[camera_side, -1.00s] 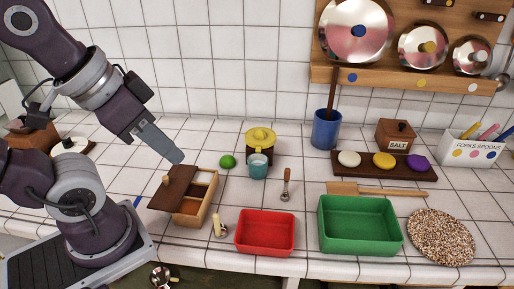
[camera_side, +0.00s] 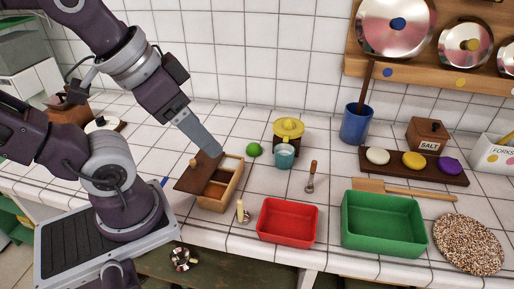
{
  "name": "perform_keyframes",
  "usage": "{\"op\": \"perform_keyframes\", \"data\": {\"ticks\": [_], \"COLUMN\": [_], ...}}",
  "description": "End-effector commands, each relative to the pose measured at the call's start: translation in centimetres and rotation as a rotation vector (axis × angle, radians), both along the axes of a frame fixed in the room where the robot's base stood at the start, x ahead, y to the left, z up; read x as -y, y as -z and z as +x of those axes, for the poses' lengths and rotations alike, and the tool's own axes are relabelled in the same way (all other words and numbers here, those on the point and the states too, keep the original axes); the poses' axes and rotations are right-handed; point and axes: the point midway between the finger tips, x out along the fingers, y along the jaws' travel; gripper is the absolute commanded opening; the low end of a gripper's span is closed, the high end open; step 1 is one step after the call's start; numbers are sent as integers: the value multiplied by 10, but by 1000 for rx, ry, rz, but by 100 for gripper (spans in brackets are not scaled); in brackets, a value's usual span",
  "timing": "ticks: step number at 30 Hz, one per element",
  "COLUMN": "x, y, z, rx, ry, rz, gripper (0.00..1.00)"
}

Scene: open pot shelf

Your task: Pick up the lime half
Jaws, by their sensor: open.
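The lime half (camera_side: 254,150) is a small bright green lump on the white tiled counter, just left of the yellow juicer. My gripper (camera_side: 217,152) points down and to the right, above the wooden box with the sliding lid, a short way left of the lime half. It is apart from the lime half and holds nothing that I can see. The gap between its fingers is hard to make out from this side.
The wooden box (camera_side: 231,188) with its dark lid (camera_side: 192,180) stands below my gripper. The yellow juicer (camera_side: 289,128) and a teal cup (camera_side: 284,160) stand right of the lime half. Red (camera_side: 287,235) and green (camera_side: 383,240) trays lie in front.

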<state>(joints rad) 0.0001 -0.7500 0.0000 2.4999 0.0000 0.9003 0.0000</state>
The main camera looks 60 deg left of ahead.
Motion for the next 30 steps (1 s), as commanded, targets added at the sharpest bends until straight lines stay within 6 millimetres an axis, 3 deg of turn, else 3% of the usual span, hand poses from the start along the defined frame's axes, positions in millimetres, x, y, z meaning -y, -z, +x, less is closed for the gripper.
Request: {"op": "perform_keyframes", "data": {"ticks": [3,7,15,24,30], "x": [0,-1,-47,-117,-160], "y": [-14,-58,-92,-86,-67], "z": [1,5,93,171,204], "rx": [5,-2,-181,-302,-350], "ry": [0,-22,-589,-1140,-1434], "rz": [0,-10,-238,-368,-399], "gripper": [71,71,71,71,71]}}
